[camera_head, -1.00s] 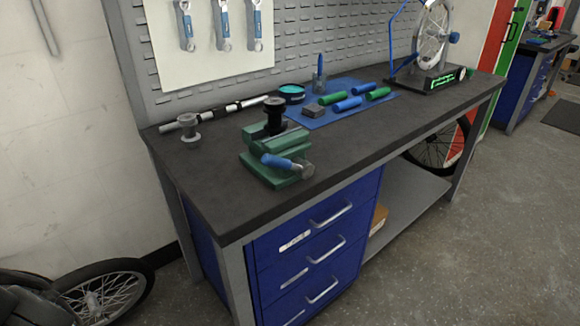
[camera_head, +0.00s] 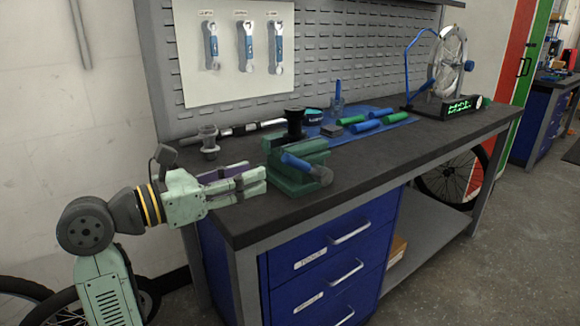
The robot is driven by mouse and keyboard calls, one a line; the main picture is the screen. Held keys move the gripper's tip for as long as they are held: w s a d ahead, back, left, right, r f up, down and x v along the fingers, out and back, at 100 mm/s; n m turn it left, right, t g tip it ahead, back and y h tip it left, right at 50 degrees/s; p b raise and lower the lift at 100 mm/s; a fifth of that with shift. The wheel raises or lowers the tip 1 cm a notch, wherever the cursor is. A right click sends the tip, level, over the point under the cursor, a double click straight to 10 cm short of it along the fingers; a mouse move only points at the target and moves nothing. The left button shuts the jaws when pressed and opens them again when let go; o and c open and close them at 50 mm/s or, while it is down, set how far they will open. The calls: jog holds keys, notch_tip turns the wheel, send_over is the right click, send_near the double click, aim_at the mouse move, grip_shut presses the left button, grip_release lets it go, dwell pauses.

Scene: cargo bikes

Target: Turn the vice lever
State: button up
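The green vice (camera_head: 297,180) stands on the dark bench top near its front left part. Its lever has a blue grip (camera_head: 297,162) that slants down to the right to a grey round end (camera_head: 321,175) on the vice's front.
A grey flanged part (camera_head: 208,142) and a long metal tool (camera_head: 245,129) lie behind my gripper. A blue mat (camera_head: 385,130) with green and blue grips is to the right, before a wheel stand (camera_head: 450,107). Blue drawers (camera_head: 330,265) are below.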

aim_at(290, 161)
jog(key=p+x, duration=0.2)
jog(key=x, duration=0.8)
jog(key=shift+d, duration=0.1)
jog(key=shift+c, duration=0.4)
grip_shut()
jog(key=shift+r, duration=0.1)
